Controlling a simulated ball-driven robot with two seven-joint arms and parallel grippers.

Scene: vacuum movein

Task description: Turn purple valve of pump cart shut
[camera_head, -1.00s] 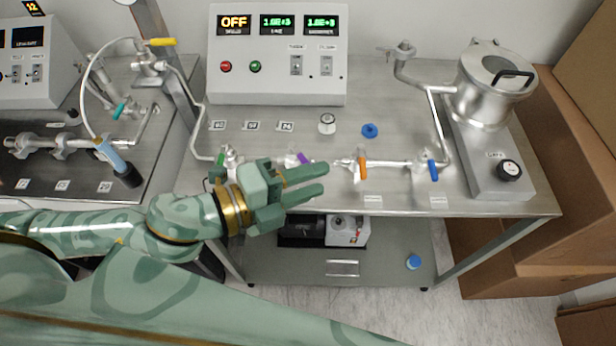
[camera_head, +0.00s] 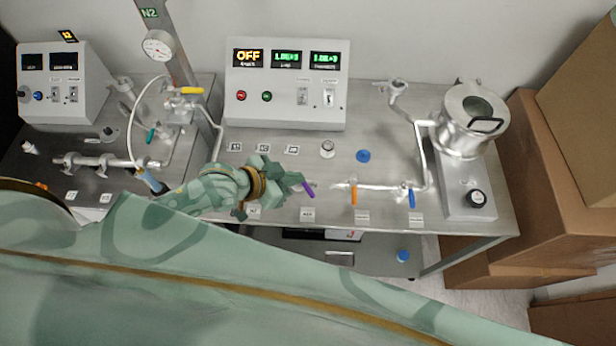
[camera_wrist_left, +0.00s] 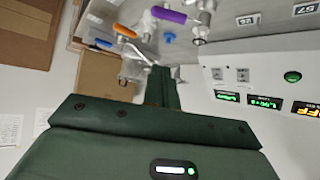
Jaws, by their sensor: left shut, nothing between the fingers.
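The purple valve handle (camera_head: 308,189) is on the pump cart's pipe line, slanting down to the right in the head view. It also shows near the top of the left wrist view (camera_wrist_left: 170,15), beside a metal valve body. My left gripper (camera_head: 294,180) is shut and empty, with its fingertips just left of the purple handle; I cannot tell whether they touch it. Its shut fingers also show in the left wrist view (camera_wrist_left: 162,88). My right gripper is not in view.
An orange handle (camera_head: 354,195) and a blue handle (camera_head: 411,198) stand to the right on the same pipe. A control box (camera_head: 287,112) stands behind, and a metal chamber (camera_head: 470,135) at the back right. A blue knob (camera_head: 363,156) lies on the cart top.

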